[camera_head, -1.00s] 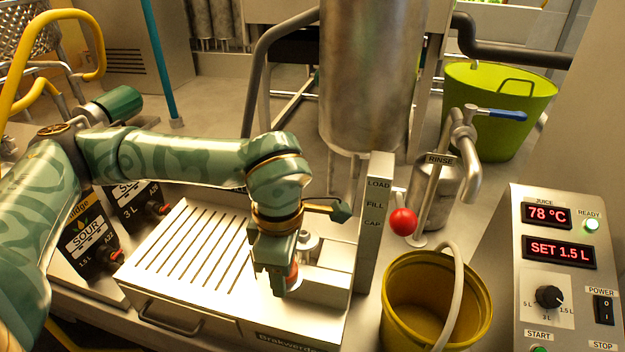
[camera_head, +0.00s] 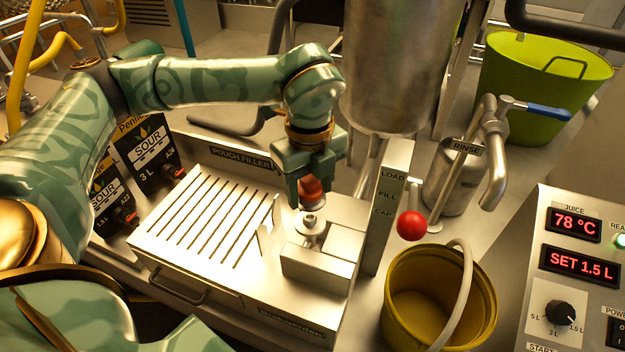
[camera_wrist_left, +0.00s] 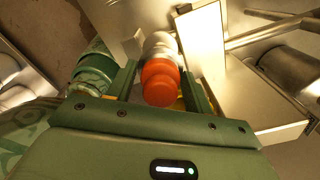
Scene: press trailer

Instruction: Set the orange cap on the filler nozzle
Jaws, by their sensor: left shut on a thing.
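The orange cap (camera_head: 312,189) is held between the fingers of my left gripper (camera_head: 311,187), which is shut on it. In the left wrist view the cap (camera_wrist_left: 160,84) sits between the fingers, its rounded end toward the camera. The filler nozzle (camera_head: 310,223) is a short metal fitting on the pouch filler, directly below the cap in the head view. In the wrist view a pale metal fitting (camera_wrist_left: 159,45) lies just beyond the cap, partly hidden by it. I cannot tell whether cap and nozzle touch. My right gripper is not in view.
The slotted drip tray (camera_head: 205,218) lies left of the nozzle. The LOAD/FILL/CAP post (camera_head: 388,195) and a red-ball lever (camera_head: 411,226) stand at right. A yellow bucket (camera_head: 400,310) is beside them. The steel tank (camera_head: 395,70) hangs behind.

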